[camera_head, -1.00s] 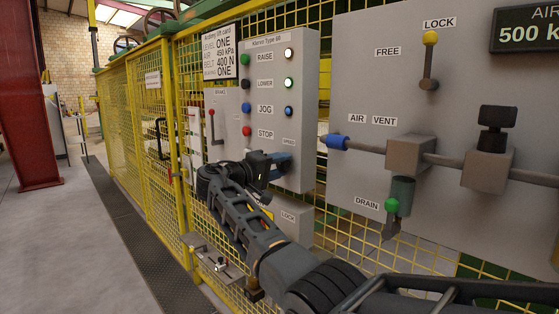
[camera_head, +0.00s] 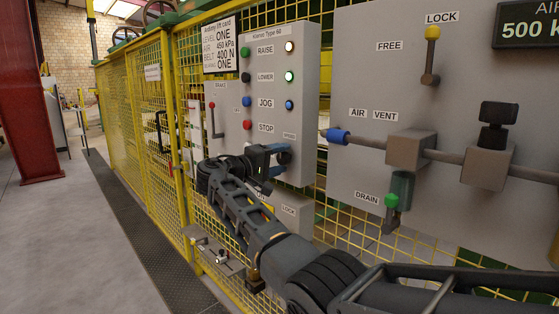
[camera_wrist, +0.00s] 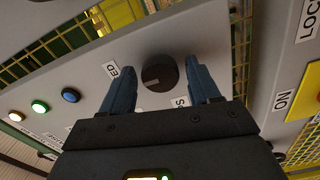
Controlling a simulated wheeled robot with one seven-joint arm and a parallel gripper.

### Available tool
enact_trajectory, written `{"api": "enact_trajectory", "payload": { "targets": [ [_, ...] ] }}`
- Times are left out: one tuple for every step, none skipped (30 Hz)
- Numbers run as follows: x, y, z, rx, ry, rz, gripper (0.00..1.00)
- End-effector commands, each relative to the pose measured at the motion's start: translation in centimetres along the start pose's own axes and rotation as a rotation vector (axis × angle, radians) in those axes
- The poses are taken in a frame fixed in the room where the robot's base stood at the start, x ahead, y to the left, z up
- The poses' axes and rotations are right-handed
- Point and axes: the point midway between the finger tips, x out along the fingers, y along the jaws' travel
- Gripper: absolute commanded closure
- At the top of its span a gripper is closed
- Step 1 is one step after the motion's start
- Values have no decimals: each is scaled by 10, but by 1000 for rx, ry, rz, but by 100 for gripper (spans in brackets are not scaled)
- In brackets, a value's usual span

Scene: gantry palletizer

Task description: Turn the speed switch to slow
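The speed switch is a round black knob (camera_wrist: 160,73) with a pale pointer line on the grey control panel (camera_wrist: 85,78). In the wrist view the line points to the lower left. Part of a label ending in "ED" is above left of the knob, and one starting with "S" is at its lower right. My gripper (camera_wrist: 162,84) is open, with one blue finger on each side of the knob and a gap at both sides. In the head view my gripper (camera_head: 280,158) is at the panel's lower right, below the SPEED label (camera_head: 289,136), and hides the knob.
A second panel (camera_head: 350,80) with valves and pipe stands to the right. Yellow mesh fence surrounds the panels.

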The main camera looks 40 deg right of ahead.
Motion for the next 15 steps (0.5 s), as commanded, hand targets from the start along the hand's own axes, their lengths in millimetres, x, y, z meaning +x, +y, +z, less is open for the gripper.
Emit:
{"api": "enact_trajectory", "payload": {
  "targets": [
    [0, 0, 0, 0, -1, 0, 34],
    [1, 0, 1, 0, -2, 0, 33],
    [1, 0, 1, 0, -2, 0, 33],
    [1, 0, 1, 0, -2, 0, 33],
    [1, 0, 1, 0, -3, 0, 33],
    [1, -1, 1, 0, -3, 0, 33],
    [1, -1, 1, 0, -3, -1, 33],
    [0, -1, 1, 0, -3, -1, 33],
    [-1, -1, 1, 0, -3, -1, 33],
    [-2, -1, 1, 0, -3, -1, 33],
    [-5, -1, 1, 0, -2, -1, 33],
    [-9, -2, 1, 0, -2, 0, 33],
    [-13, -2, 1, 0, -2, 0, 33],
    [-17, -2, 1, 0, -1, 0, 33],
    [-24, -2, 1, 0, -1, -1, 33]
  ]
}}
